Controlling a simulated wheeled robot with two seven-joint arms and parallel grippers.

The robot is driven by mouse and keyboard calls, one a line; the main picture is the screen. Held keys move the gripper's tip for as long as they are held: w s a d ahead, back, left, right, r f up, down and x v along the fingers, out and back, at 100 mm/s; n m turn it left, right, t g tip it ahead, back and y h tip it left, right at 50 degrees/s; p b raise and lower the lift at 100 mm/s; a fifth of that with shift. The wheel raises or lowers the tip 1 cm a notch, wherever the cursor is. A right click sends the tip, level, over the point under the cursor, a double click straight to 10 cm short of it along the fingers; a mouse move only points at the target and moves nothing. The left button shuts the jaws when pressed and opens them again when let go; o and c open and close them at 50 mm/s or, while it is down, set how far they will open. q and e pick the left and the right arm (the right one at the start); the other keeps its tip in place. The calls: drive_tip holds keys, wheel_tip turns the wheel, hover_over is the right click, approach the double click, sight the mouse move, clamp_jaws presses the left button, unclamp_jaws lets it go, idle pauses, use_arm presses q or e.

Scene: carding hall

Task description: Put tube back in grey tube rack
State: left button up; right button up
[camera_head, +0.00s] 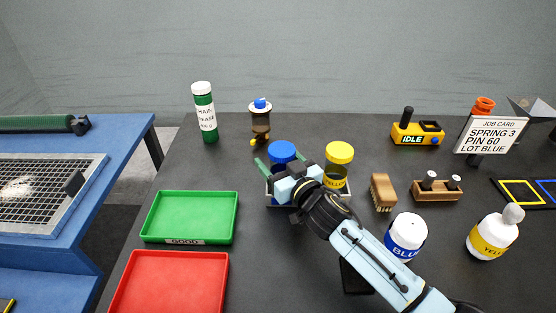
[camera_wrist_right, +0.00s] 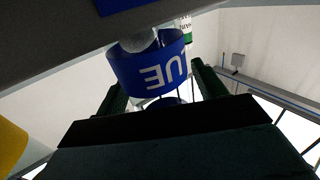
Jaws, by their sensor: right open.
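A tube with a blue cap (camera_head: 282,151) stands upright at the grey tube rack (camera_head: 271,200), which is mostly hidden behind my right gripper. A tube with a yellow cap (camera_head: 339,153) stands on the rack's right side. My right gripper (camera_head: 281,161) is open, its green fingers on either side of the blue-capped tube. In the right wrist view the tube's blue label (camera_wrist_right: 152,70) shows between the fingers; I cannot tell whether they touch it. The tube's lower part is hidden. My left gripper is not in view.
A green tray (camera_head: 190,216) and a red tray (camera_head: 170,285) lie at the left. A green grease bottle (camera_head: 205,112) and a brown device (camera_head: 260,122) stand behind.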

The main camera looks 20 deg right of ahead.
drive_tip(key=shift+r, duration=0.25)
drive_tip(key=v, duration=1.2)
drive_tip(key=shift+p, duration=0.3)
